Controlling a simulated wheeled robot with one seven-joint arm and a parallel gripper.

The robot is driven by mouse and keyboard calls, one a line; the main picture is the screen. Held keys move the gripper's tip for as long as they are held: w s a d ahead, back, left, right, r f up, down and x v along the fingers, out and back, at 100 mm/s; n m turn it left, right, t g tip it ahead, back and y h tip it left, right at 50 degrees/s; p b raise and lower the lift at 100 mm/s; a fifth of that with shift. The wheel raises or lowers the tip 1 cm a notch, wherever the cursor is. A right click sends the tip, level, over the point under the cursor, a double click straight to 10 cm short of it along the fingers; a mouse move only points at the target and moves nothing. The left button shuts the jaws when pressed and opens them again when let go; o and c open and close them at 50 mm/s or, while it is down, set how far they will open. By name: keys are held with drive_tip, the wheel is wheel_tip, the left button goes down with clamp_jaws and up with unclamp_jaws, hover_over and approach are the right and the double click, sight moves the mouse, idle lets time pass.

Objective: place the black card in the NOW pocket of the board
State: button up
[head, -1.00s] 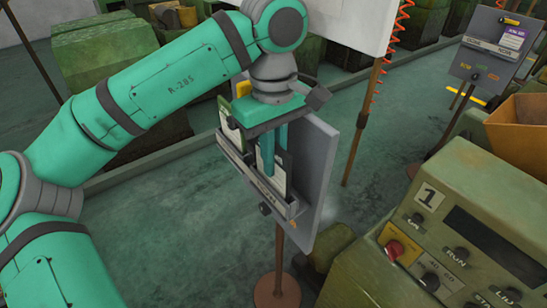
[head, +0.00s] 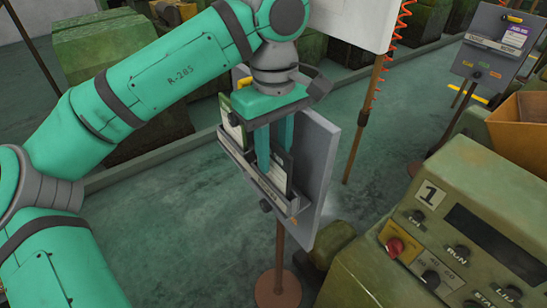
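The grey board (head: 318,172) stands on a brown post below my gripper, with a pocket strip (head: 236,160) along its front. A card with a dark top and pale lower part (head: 279,178), apparently the black card, stands in the right part of the strip, partly hidden by my fingers. A green-topped card (head: 231,124) stands in the left part. My gripper (head: 275,167) points down at the dark card, its two teal fingers spread apart, one near each side of it. The pocket lettering is too small to read, and contact with the card is unclear.
A green control panel (head: 455,225) with a red knob fills the lower right. A second board (head: 490,62) with a purple-topped card stands at the upper right beside a tan bin (head: 520,125). A white panel on a post stands behind my gripper. Floor left of the board is clear.

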sight(274, 142)
wheel_tip(274, 142, up, 6)
drive_tip(key=shift+w+f, duration=0.1)
drive_tip(key=shift+f, duration=0.15)
drive_tip(key=shift+r, duration=0.55)
drive_tip(key=shift+d, duration=0.1)
drive_tip(key=shift+s+r, duration=0.1)
drive_tip(key=shift+s, duration=0.1)
